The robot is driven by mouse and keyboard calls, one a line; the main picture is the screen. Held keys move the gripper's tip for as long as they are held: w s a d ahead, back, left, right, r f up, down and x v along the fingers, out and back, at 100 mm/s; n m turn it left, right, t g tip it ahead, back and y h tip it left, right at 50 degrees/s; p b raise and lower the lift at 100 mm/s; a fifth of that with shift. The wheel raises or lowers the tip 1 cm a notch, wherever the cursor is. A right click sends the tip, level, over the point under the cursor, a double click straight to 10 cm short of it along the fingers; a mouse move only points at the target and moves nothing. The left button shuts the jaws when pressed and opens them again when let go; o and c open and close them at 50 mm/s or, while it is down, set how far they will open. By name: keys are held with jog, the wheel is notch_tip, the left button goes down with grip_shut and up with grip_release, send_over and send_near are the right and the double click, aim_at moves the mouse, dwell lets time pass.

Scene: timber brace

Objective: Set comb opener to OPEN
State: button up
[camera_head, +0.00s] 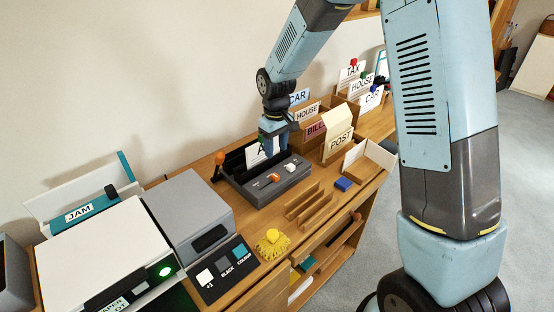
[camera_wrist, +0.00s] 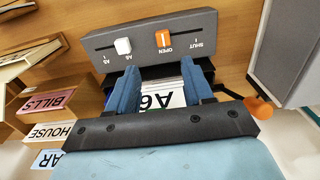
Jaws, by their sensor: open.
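The comb opener appears to be the dark grey machine (camera_head: 262,188) on the wooden bench; its front panel is also in the wrist view (camera_wrist: 210,28). Its orange slider (camera_wrist: 163,39) stands beside the OPEN label, with SHUT toward the right. A white slider (camera_wrist: 123,46) sits further left in the wrist view, near the size labels. My gripper (camera_wrist: 160,72) is open above the machine, its blue fingers apart. A white card marked A6 (camera_wrist: 170,97) shows between and below the fingers. I cannot tell if they touch anything. In the head view my gripper (camera_head: 272,146) hides part of the machine.
An orange-tipped lever (camera_head: 219,160) stands at the machine's left side. A grey box (camera_head: 190,215) is to the left, and wooden racks (camera_head: 312,204) and a blue block (camera_head: 343,184) to the right. The POST box (camera_head: 338,140) and labelled card boxes stand behind. A yellow tufted object (camera_head: 272,244) is in front.

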jog(key=shift+r, duration=1.5)
jog(key=s+d+r+m+t, duration=0.1)
jog(key=s+d+r+m, duration=0.1)
jog(key=s+d+r, duration=0.4)
jog(key=s+d+r+m+t, duration=0.2)
jog(key=d+r, duration=0.5)
jog(key=r, duration=0.3)
jog(key=s+d+r+m+t, duration=0.1)
jog(key=s+d+r+m, duration=0.1)
jog(key=s+d, duration=0.3)
jog(key=s+d+r+m+t, duration=0.1)
jog(key=s+d+r, duration=0.3)
jog(key=s, duration=0.9)
jog(key=shift+s+d+r+m+t, duration=0.2)
jog(key=shift+d+m+t, duration=0.1)
jog(key=shift+d+m, duration=0.65)
